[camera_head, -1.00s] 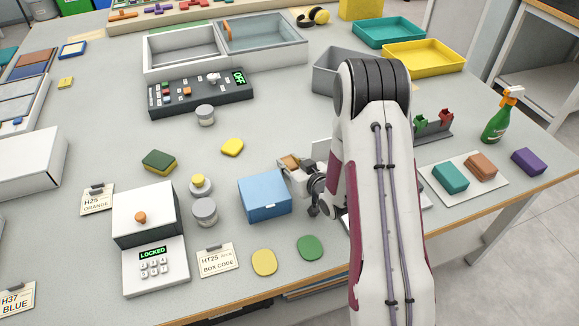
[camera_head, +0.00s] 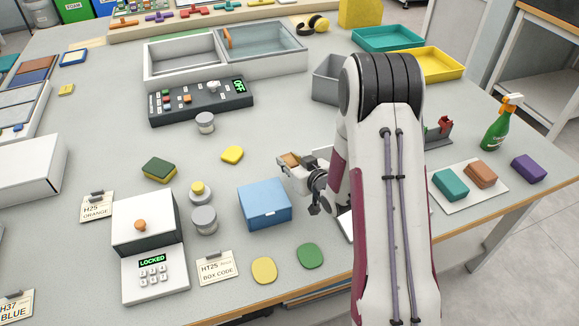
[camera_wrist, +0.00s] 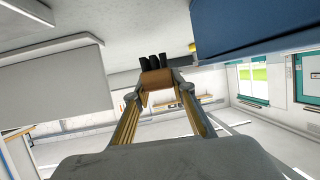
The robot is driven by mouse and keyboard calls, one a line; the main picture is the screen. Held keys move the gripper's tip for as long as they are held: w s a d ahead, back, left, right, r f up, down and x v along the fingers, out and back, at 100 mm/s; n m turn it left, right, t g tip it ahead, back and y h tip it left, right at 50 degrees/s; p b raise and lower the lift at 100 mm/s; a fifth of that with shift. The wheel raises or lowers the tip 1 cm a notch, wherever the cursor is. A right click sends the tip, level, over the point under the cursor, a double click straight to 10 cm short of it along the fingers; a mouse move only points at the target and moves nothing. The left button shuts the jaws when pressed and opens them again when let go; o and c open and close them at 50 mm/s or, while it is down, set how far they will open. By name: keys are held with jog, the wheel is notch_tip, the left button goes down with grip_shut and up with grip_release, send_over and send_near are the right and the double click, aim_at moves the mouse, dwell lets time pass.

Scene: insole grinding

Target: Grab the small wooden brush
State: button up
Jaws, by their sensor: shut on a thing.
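The small wooden brush (camera_wrist: 157,79) shows in the wrist view as a brown block with dark bristles. My gripper (camera_wrist: 160,88) is shut on it, with a finger on either side. In the head view my gripper (camera_head: 292,168) is just behind and right of the blue box (camera_head: 264,205), and the brown brush (camera_head: 290,159) shows at its tip. It appears to be above the table, but the exact height is hard to tell. My arm covers part of the area to the right.
A grey open bin (camera_head: 327,80) stands behind my gripper. A green bottle (camera_head: 497,122) and coloured blocks (camera_head: 450,184) are at the right. The table between bin and blue box looks clear.

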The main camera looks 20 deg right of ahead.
aim_at(289, 160)
jog(key=shift+r, duration=2.95)
